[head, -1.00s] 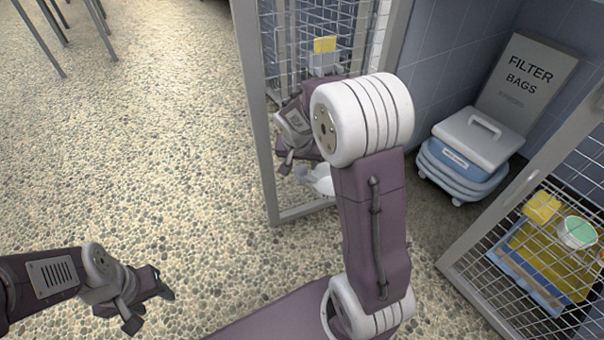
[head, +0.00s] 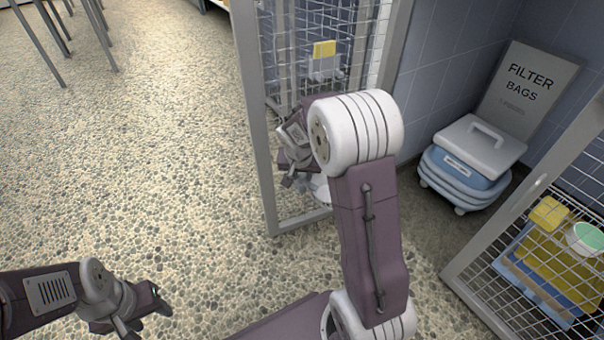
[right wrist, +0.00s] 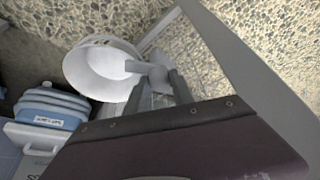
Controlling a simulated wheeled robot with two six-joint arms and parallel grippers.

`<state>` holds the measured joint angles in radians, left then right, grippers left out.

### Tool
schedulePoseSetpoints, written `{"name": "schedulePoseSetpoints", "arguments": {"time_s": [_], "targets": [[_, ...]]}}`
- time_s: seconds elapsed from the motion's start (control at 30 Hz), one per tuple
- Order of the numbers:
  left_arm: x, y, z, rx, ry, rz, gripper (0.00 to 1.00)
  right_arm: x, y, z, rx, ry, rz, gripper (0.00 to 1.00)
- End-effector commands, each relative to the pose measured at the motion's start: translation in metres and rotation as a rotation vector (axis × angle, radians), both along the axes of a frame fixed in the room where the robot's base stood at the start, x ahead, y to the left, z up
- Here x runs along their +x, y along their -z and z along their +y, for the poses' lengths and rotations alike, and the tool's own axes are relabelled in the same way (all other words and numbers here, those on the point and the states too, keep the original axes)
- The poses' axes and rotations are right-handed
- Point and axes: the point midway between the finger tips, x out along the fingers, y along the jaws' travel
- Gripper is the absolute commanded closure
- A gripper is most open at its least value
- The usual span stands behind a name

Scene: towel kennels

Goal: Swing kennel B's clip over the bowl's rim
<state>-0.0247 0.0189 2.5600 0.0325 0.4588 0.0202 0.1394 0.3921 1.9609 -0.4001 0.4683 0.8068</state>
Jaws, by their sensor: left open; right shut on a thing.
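The white bowl (right wrist: 103,72) shows in the right wrist view, its open side towards that camera. A small grey clip (right wrist: 148,70) crosses the bowl's right rim in that picture; I cannot tell whether it touches it. My right gripper (right wrist: 161,87) is shut on the clip. In the head view my right gripper (head: 297,178) is at the left kennel's door frame (head: 257,120), and only part of the bowl (head: 319,187) shows behind it. No kennel letter is readable. My left gripper (head: 150,318) is open and empty above the floor at lower left.
A blue-and-white wheeled bin (head: 466,165) stands between the kennels by the "FILTER BAGS" panel (head: 535,80).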

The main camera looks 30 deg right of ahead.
Motion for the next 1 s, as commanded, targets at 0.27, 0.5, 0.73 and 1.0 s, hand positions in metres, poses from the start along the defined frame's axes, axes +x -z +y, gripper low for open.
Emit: {"name": "schedulePoseSetpoints", "arguments": {"time_s": [0.27, 0.5, 0.73, 1.0], "targets": [[0.0, -0.038, 0.0, 0.0, 0.0, 0.0, 0.5, -0.002, -0.007, 0.0, 0.004, -0.138, 0.006, 1.0], [0.0, -0.086, 0.0, 0.0, 0.0, 0.0, 0.5, -0.002, -0.01, -0.001, 0.007, -0.28, 0.008, 1.0], [0.0, -0.143, 0.0, 0.0, 0.0, 0.0, 0.5, 0.0, -0.013, -0.002, 0.003, -0.386, 0.007, 1.0], [0.0, -0.194, 0.0, 0.0, 0.0, 0.0, 0.5, 0.001, -0.01, -0.004, -0.003, -0.467, 0.002, 1.0]]}}
